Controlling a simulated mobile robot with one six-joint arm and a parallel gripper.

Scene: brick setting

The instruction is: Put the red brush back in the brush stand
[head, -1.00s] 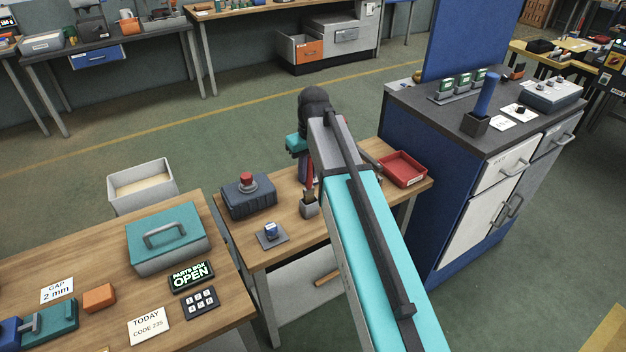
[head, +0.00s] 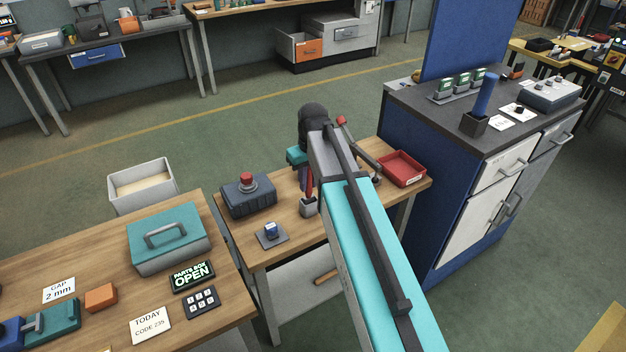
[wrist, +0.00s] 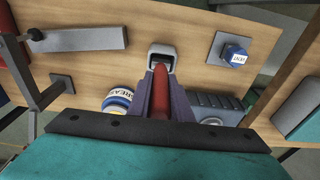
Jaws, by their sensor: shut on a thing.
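My gripper (wrist: 162,92) is shut on the red brush (wrist: 160,88), which lies between its two purple fingers and points at the stand. The brush stand, a small grey square cup with a dark opening, stands on the wooden bench in the wrist view (wrist: 161,54). In the head view, the stand (head: 308,208) is just below the red brush (head: 309,187). The brush's lower end is at the stand's near rim in the wrist view. I cannot tell whether it is inside the opening. My arm hides part of the gripper in the head view.
A dark ribbed case with a red knob (head: 248,197) and a blue item on a grey plate (head: 270,234) are left of the stand. A red tray (head: 403,168) is at the right bench end. A labelled round tin (wrist: 118,101) is close beside my gripper.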

